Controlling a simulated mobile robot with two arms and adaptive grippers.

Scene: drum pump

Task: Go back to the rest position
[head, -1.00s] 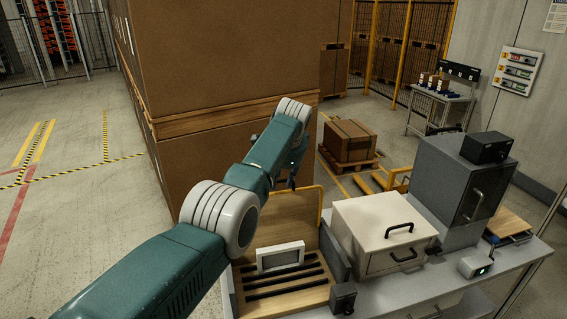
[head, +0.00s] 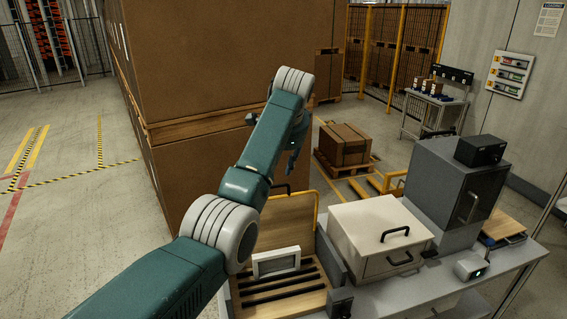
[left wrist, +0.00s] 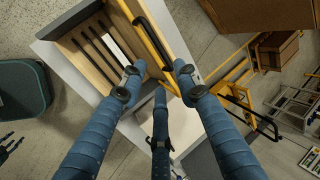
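My left arm reaches in from the lower left of the head view, and its gripper (head: 293,155) hangs fingers down beyond the near table's wooden rack. In the left wrist view the fingers of this gripper (left wrist: 158,85) are spread apart with nothing between them. They are above the rack and the table edge, apart from both. A small dark finger-like shape at the left edge of the left wrist view appears to be my right gripper (left wrist: 10,146); it is cut off, and its state is unclear.
The table holds a wooden rack (head: 262,297) with a white-framed panel (head: 276,262), a beige box (head: 375,238) with black handles, and a grey cabinet (head: 450,190). A large brown carton stack (head: 215,60) stands behind my arm. Open floor (head: 75,220) lies left.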

